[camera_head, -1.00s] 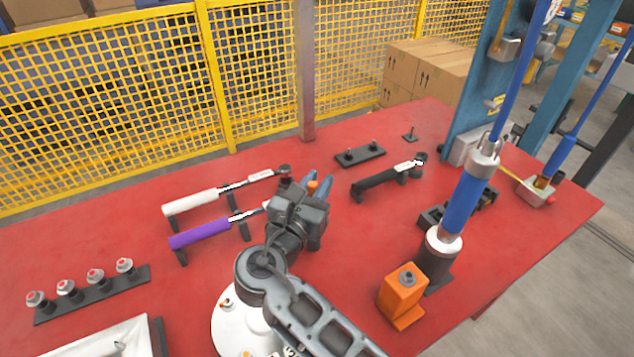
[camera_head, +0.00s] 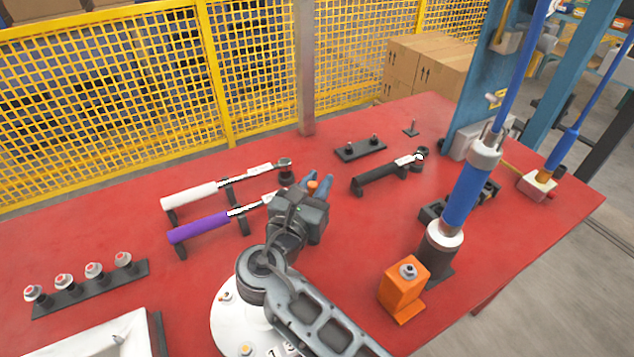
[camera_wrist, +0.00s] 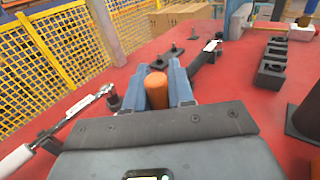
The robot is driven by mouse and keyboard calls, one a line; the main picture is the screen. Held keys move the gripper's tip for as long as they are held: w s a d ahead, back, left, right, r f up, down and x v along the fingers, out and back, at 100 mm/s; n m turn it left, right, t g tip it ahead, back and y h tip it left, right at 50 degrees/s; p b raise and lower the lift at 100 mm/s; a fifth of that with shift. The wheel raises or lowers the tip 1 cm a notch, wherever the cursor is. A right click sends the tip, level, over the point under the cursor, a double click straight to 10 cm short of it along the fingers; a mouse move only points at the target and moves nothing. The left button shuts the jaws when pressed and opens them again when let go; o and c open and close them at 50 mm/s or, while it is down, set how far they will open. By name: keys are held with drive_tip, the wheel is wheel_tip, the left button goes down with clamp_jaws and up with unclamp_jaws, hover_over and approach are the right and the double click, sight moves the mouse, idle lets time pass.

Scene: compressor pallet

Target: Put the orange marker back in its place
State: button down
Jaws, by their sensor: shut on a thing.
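The orange marker (camera_wrist: 156,90) stands between the two blue fingers of my gripper (camera_wrist: 160,82) in the wrist view, and the fingers are shut on it. In the head view only its orange top (camera_head: 312,185) shows between the fingers of my gripper (camera_head: 316,184). Its lower part is hidden by the gripper. The gripper is over the red table, right of the white-handled and purple-handled wrenches and left of the black-handled wrench. I cannot tell which spot is the marker's place.
A black plate with two pegs (camera_head: 360,149) and a small pin stand (camera_head: 411,131) lie farther back. The black-handled wrench (camera_head: 378,172) lies right. The white-handled wrench (camera_head: 190,195) and purple-handled wrench (camera_head: 200,228) rest left. An orange block (camera_head: 403,290) and blue tool (camera_head: 464,195) stand right.

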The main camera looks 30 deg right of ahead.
drive_tip(key=shift+f+b, duration=0.6)
drive_tip(key=shift+f, duration=0.75)
drive_tip(key=c, duration=0.9)
unclamp_jaws()
drive_tip(key=shift+b+v, duration=0.4)
drive_tip(key=shift+v, duration=3.5)
